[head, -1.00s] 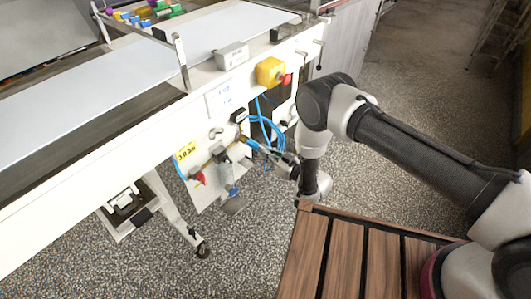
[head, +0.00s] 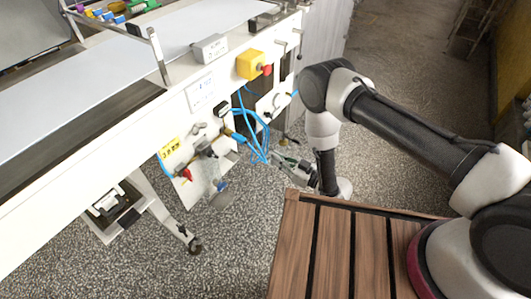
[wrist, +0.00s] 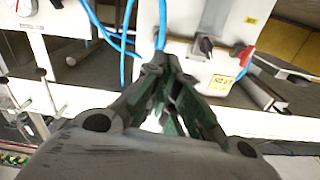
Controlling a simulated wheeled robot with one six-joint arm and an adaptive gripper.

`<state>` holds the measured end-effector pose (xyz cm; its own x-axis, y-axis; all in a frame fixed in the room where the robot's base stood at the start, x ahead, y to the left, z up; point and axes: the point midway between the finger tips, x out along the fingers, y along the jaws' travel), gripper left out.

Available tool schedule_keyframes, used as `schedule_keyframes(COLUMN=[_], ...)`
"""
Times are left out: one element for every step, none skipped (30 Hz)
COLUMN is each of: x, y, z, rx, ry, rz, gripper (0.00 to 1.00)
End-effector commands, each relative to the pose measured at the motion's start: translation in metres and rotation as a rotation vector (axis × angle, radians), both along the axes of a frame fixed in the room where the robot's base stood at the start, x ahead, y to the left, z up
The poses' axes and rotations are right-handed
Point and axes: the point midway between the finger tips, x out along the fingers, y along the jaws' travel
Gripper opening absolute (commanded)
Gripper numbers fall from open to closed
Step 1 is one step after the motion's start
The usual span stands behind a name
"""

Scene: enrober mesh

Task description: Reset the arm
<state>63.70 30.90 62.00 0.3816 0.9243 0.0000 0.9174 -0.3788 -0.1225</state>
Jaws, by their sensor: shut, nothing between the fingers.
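My arm reaches in from the right in the head view and bends down at its elbow. My gripper (head: 283,160) is beside the machine's side panel, low and close to the blue hoses (head: 253,135). In the wrist view my gripper (wrist: 160,62) has its fingertips together with nothing between them. Blue hoses (wrist: 163,22) pass just beyond the fingertips in that view; I cannot tell whether they touch.
The white conveyor machine (head: 110,130) fills the left, with a yellow box with a red button (head: 251,65) and a red-handled valve (head: 186,174). A slatted wooden top (head: 335,240) lies below my arm. Speckled floor (head: 130,265) is open around the machine's legs.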

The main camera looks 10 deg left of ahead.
Motion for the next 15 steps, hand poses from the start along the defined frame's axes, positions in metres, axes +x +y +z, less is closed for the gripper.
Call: schedule_keyframes(x=[-0.002,-0.003,-0.005,-0.006,-0.006,-0.007,-0.007,-0.007,-0.007,-0.007,-0.007,-0.008,-0.008,-0.010,-0.012], y=[-0.007,-0.010,-0.012,-0.014,-0.016,-0.017,-0.017,-0.017,-0.017,-0.017,-0.017,-0.017,-0.017,-0.016,-0.016], z=[-0.001,0.000,0.000,0.000,0.000,0.000,0.000,0.000,0.000,0.000,0.000,-0.002,-0.005,-0.010,-0.020], rx=[-0.001,-0.002,-0.001,0.000,0.000,0.000,0.000,0.000,0.000,0.000,0.001,-0.005,-0.016,-0.035,-0.074], ry=[0.003,0.002,0.001,0.001,0.001,0.001,0.001,0.001,0.001,0.001,0.002,0.006,0.012,0.022,0.040], rz=[-0.002,-0.002,-0.001,-0.001,-0.001,-0.001,-0.001,-0.001,-0.001,0.000,0.000,0.002,0.004,0.010,0.018], gripper=[0.00,0.00,0.00,0.00,0.00,0.00,0.00,0.00,0.00,0.00,0.00,0.00,0.00,0.00,0.00])
